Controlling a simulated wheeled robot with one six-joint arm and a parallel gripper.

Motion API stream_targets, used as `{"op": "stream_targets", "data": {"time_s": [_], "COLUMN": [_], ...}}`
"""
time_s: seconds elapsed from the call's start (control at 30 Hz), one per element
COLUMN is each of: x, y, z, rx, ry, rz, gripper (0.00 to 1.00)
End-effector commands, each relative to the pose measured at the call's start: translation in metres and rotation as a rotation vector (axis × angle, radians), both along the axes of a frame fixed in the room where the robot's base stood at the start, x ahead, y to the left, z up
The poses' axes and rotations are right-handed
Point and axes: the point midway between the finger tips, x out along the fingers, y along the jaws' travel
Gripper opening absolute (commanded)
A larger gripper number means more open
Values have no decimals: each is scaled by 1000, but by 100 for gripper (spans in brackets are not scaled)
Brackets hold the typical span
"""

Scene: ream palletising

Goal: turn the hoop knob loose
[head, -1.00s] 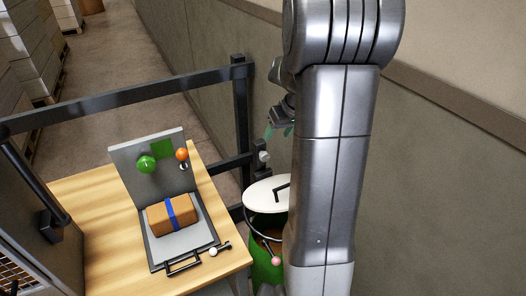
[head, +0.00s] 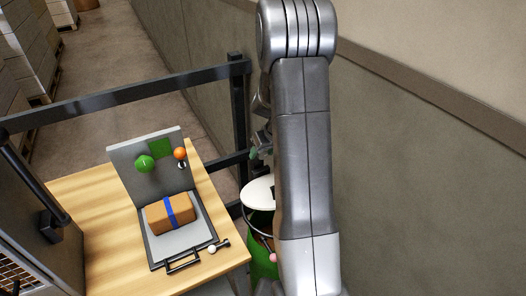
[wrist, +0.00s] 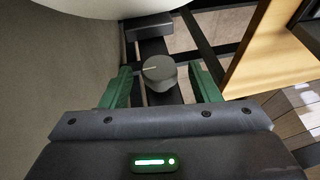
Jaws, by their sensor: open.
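The hoop knob (wrist: 158,72) is a round dark grey knob with a pale line on its face. In the wrist view it sits between the green fingers of my gripper (wrist: 162,86), with a gap on both sides. The gripper is open and not touching it. In the head view my gripper (head: 257,150) shows only in part beside my arm, near the black post, and I cannot make out the knob there. The white lid (head: 258,190) and dark hoop (head: 246,221) are at the green bin (head: 262,262), partly hidden by my arm.
A black rail (head: 120,95) and post (head: 239,110) stand close to the gripper. The wooden table (head: 90,215) at left holds a grey hinged fixture with a brown blue-banded package (head: 170,213). A wall (head: 420,170) runs along the right.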

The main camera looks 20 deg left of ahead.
Motion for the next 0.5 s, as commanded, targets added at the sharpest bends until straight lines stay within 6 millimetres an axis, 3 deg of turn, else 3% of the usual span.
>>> {"op": "stream_targets", "data": {"time_s": [0.13,0.37,0.5], "x": [0,0,0], "y": [0,0,0], "z": [0,0,0], "rx": [0,0,-1], "ry": [0,0,-1], "rz": [0,0,1], "gripper": [56,11,11]}}
